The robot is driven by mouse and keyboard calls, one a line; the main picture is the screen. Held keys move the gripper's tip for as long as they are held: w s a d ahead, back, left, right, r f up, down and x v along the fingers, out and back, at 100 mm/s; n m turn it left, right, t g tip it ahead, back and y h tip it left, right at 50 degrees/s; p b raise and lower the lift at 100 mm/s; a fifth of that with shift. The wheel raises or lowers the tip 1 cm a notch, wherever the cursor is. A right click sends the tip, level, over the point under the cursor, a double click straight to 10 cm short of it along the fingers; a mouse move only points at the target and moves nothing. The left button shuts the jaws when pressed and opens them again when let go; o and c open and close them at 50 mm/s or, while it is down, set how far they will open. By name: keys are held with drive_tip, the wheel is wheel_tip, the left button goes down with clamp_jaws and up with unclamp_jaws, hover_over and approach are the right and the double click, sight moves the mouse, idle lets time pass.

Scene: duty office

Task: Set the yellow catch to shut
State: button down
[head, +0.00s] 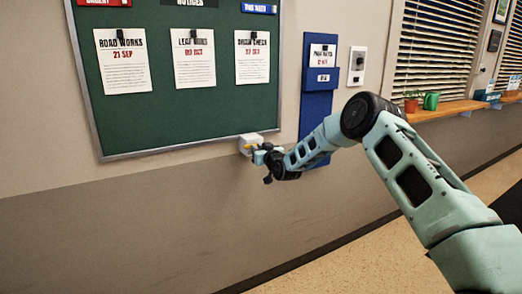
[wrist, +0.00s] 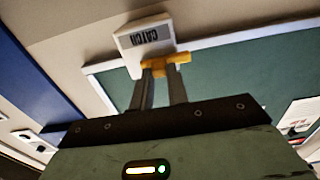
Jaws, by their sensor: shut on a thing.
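The yellow catch (wrist: 180,58) is a small yellow handle on a white box (wrist: 131,42) labelled CATCH, fixed on the wall at the lower edge of the notice board. In the head view the white box (head: 250,140) and a bit of the yellow catch (head: 248,148) show at the board's lower right. My gripper (wrist: 161,70) is shut on the yellow catch, with both fingertips at its stem. In the head view my gripper (head: 258,153) reaches the box from the right and partly hides it. I cannot tell from these views which setting the catch is in.
The green notice board (head: 190,110) with pinned papers is just above the catch. A blue wall panel (head: 316,110) and a white wall fitting (head: 357,66) are to the right. A wooden sill (head: 450,109) with pots lies farther right. The wall below is clear.

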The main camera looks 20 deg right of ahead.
drive_tip(key=shift+s+a+b, duration=0.1)
drive_tip(key=shift+a+b, duration=0.2)
drive_tip(key=shift+a, duration=0.9)
drive_tip(key=c, duration=1.4)
unclamp_jaws()
drive_tip(key=shift+a, duration=0.1)
drive_tip(key=shift+o, duration=0.2)
drive_tip(key=shift+s, duration=0.1)
drive_tip(key=shift+s, duration=0.3)
drive_tip(key=s+d+b, duration=0.1)
drive_tip(key=s+b, duration=0.1)
drive_tip(key=s, duration=1.4)
drive_tip(key=shift+s+d, duration=0.15)
drive_tip(key=shift+s, duration=0.15)
